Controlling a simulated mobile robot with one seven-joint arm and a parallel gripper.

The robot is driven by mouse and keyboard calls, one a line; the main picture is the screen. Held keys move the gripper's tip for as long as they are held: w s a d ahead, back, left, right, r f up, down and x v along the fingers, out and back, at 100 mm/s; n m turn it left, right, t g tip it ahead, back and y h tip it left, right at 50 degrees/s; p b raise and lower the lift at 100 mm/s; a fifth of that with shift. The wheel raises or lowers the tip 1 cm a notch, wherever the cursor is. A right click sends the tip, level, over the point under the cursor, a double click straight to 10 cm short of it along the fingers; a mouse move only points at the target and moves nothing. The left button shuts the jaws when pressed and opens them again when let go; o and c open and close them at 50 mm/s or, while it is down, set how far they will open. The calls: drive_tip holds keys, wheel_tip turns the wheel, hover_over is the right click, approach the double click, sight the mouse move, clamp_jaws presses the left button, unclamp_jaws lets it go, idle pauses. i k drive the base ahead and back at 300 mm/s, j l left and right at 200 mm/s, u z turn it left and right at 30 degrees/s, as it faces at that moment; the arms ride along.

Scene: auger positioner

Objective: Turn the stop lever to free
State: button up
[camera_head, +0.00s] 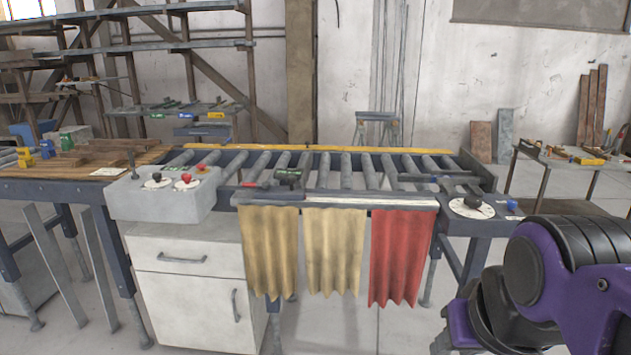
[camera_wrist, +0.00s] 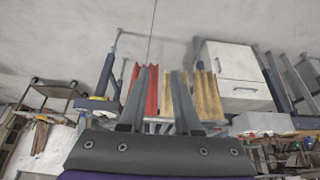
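The roller conveyor table (camera_head: 345,172) stands in front of me. At its right front corner a white round dial (camera_head: 472,208) carries a dark knob, and a small blue knob (camera_head: 511,205) sits beside it. A bar with a black knob (camera_head: 288,177) lies at the front left of the rollers, and another bar with a blue end (camera_head: 435,179) lies at the right. I cannot tell for sure which part is the stop lever; markings are too small to read. My gripper (camera_wrist: 161,72) is open and empty, apart from the table. In the head view its fingers are out of frame.
A grey control box (camera_head: 160,203) with red knobs and an upright lever stands left, above a white cabinet (camera_head: 190,262). Two tan curtains and one red curtain (camera_head: 398,255) hang from the front edge. A side table (camera_head: 575,160) with tools stands right. Floor beneath the curtains looks clear.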

sight(266, 184)
drive_tip(key=i+j, duration=0.2)
drive_tip(key=i+j+z, duration=0.15)
drive_tip(key=j, duration=0.3)
drive_tip(key=i+j, duration=0.3)
drive_tip(key=i+j+z, duration=0.15)
drive_tip(key=j, duration=0.25)
drive_tip(key=i+j, duration=0.2)
drive_tip(key=j, duration=0.15)
drive_tip(key=i+j+z, duration=0.15)
drive_tip(key=j, duration=0.2)
